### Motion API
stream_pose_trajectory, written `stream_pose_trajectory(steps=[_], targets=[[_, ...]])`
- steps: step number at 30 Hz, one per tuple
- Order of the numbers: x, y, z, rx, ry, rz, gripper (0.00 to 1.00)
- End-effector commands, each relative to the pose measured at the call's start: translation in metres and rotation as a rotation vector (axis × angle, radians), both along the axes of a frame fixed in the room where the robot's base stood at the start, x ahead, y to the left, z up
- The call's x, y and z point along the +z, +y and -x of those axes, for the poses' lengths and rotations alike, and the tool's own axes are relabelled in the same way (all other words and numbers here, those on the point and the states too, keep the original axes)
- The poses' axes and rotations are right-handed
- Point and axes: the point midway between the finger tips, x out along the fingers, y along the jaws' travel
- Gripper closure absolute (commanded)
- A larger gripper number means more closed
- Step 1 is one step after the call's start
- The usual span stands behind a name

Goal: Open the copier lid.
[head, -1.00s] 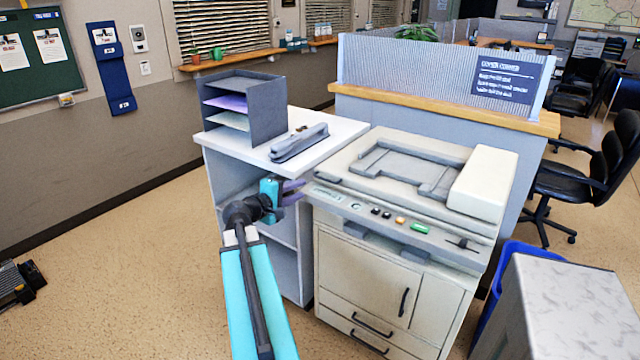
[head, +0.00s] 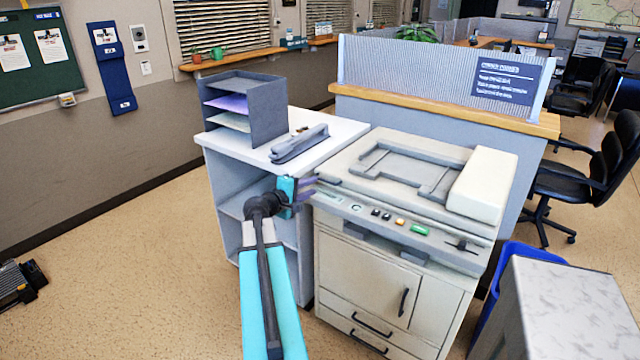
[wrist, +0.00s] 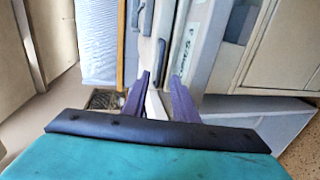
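The copier (head: 385,285) is beige, with a flat lid (head: 350,162) lying closed on top. The lid carries grey trays and a cream block at its right end. A dark strip, seemingly a handle (head: 329,180), shows at the lid's front left corner. My gripper (head: 311,188) is beside the copier's left front edge, near that corner, at about lid height. In the wrist view, its two purple fingers (wrist: 160,76) stand apart, with the pale copier edge (wrist: 153,45) ahead of and between them. I cannot tell whether they touch it.
A grey cabinet (head: 214,160) adjoins the copier on the left, bearing a paper sorter (head: 262,112) and a stapler-like tool (head: 300,143). A partition (head: 420,75) stands behind. A blue bin (head: 520,252) and a marble-topped unit (head: 575,300) stand at right.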

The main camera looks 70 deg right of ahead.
Motion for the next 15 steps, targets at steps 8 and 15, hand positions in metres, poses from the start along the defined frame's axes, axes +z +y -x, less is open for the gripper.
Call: stream_pose_trajectory(steps=[8,15], targets=[[-0.006,-0.035,0.009,-0.003,0.002,0.000,0.74],[-0.012,-0.057,0.015,-0.002,-0.001,0.000,0.74]])
